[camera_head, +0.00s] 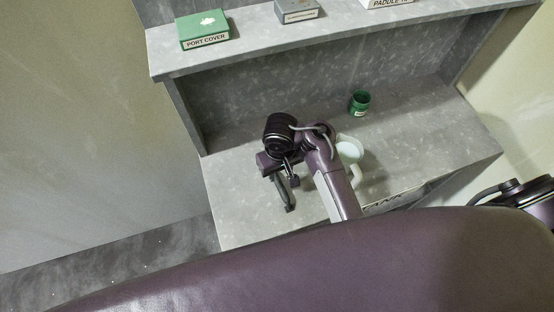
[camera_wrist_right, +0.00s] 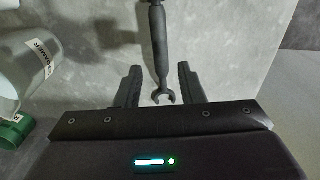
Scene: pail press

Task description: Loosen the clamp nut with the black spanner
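The black spanner (camera_head: 280,192) lies on the grey bench top, partly hidden by my right gripper (camera_head: 284,178). In the right wrist view the spanner (camera_wrist_right: 161,60) runs away from me, with its open jaw end between the two fingers of my right gripper (camera_wrist_right: 159,88). The fingers are apart, with a clear gap on each side of the spanner. I cannot tell how high they are above the bench. My left gripper is not in view. I cannot make out the clamp nut in either view.
A pale pail-like container (camera_head: 349,149) stands right of my right wrist, partly hidden by it. A green jar (camera_head: 359,103) stands behind it. A shelf (camera_head: 250,47) above carries a green port cover box (camera_head: 203,30) and a grey box (camera_head: 298,10). The bench's left part is clear.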

